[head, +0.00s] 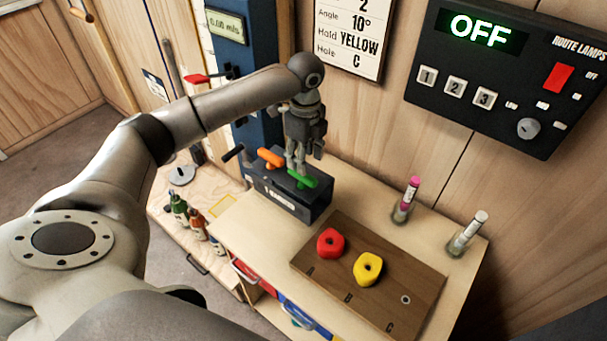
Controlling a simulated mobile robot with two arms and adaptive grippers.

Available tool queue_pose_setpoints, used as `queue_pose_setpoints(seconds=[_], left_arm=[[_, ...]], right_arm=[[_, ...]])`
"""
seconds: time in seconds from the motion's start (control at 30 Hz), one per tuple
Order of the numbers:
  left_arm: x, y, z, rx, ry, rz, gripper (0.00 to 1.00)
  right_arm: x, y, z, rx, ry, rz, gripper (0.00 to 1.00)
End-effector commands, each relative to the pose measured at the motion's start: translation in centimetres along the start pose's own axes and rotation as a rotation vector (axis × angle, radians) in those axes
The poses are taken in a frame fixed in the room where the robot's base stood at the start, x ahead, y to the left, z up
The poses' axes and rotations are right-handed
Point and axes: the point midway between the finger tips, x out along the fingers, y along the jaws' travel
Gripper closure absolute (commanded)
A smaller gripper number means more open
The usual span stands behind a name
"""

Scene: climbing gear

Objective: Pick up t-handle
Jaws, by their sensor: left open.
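A dark box (289,206) on the wooden worktop holds a row of handles. The fingers partly hide the green handle and the box behind. My right gripper is out of view.
A wooden board (335,279) with a red hold (331,243) and a yellow hold (367,268) lies on the worktop. A blue column (246,60) and wood wall are behind.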

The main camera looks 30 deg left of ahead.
Motion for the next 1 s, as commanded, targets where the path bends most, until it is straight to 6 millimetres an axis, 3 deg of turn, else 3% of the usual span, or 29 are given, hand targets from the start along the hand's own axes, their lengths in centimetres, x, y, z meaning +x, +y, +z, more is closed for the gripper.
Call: queue_pose_setpoints(seconds=[0.27, 0.5, 0.8, 1.0], left_arm=[[2.1, 0.5, 0.1, -0.001, -0.001, 0.003, 0.54], [5.5, 0.8, 0.2, -0.001, -0.001, 0.001, 0.54], [6.3, 0.8, 0.2, 0.000, -0.001, -0.002, 0.54], [6.2, 0.8, 0.2, 0.000, -0.001, -0.002, 0.78]], right_arm=[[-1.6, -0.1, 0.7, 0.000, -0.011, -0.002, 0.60], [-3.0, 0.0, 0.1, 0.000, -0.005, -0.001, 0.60], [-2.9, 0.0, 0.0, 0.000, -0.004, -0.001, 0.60], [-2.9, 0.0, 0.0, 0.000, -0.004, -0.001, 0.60]])
